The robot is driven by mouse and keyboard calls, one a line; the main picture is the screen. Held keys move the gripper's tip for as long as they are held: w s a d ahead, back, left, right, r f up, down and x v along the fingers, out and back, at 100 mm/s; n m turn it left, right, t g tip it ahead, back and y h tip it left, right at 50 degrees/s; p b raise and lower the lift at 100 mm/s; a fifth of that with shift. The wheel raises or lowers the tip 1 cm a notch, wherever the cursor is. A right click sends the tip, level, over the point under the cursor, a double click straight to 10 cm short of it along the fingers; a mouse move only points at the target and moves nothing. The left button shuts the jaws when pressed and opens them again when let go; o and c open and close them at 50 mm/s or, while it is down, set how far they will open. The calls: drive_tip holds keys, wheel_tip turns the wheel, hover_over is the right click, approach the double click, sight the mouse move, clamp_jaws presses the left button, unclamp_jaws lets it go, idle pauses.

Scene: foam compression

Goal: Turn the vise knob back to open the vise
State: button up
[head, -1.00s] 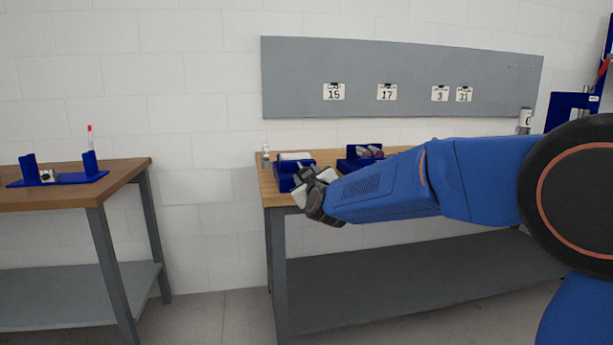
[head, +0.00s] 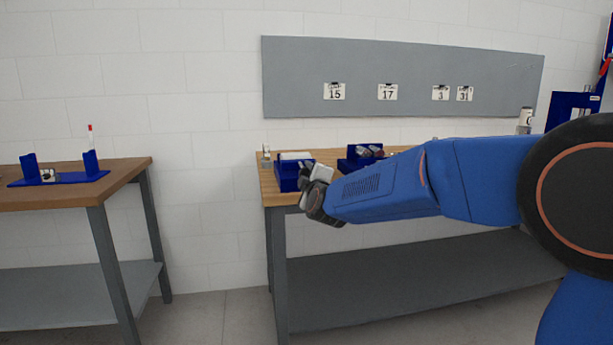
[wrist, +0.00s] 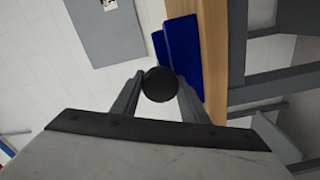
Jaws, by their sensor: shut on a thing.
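The black round vise knob (wrist: 160,84) sits between the two fingers of my gripper (wrist: 160,80) in the wrist view, and the gripper is shut on it. The blue vise (wrist: 183,55) lies just beyond the knob, at the edge of the wooden bench top. In the head view the blue vise (head: 288,181) is at the front left of the right bench, and my gripper (head: 318,178) is close in front of it. The knob is hidden there by my gripper. How far the vise jaws are apart cannot be told.
The wooden bench (head: 266,190) also bears a second blue fixture (head: 350,164) with small cylindrical parts. A left bench (head: 70,194) holds another blue fixture (head: 70,178). A grey board (head: 300,60) with number cards hangs on the wall. Floor between the benches is clear.

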drive_tip(key=shift+f, duration=0.15)
drive_tip(key=o, duration=1)
drive_tip(key=shift+s, duration=0.1)
drive_tip(key=v, duration=1.7)
drive_tip(key=shift+s+d, duration=0.1)
drive_tip(key=shift+s, duration=0.05)
